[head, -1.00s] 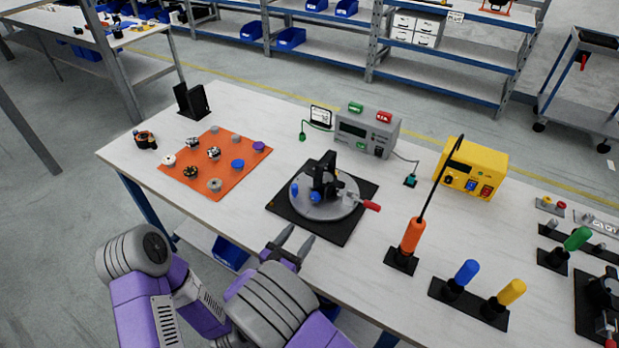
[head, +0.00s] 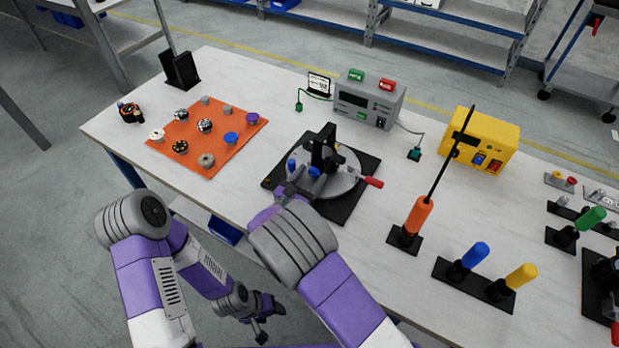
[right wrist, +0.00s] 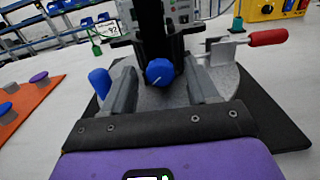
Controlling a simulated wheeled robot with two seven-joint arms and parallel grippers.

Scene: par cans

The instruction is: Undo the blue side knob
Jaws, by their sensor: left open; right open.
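The round blue knob (head: 314,171) with a pale line on its face sits low on the black upright fixture (head: 325,150). The fixture stands on a grey disc (head: 345,182) over a black plate. My right gripper (head: 303,182) is at the fixture. In the right wrist view its open fingers (right wrist: 163,85) stand either side of the blue knob (right wrist: 160,72), with visible gaps, so it is not gripped. A second blue knob or handle (right wrist: 100,82) stands left of the left finger. My left gripper (head: 262,318) is open and empty, low in front of the table.
A red-handled lever (head: 372,182) sticks out right of the disc. An orange mat (head: 185,155) with several small knobs lies to the left. A grey meter box (head: 368,100) stands behind. An orange-handled tool (head: 417,215) stands in a holder to the right.

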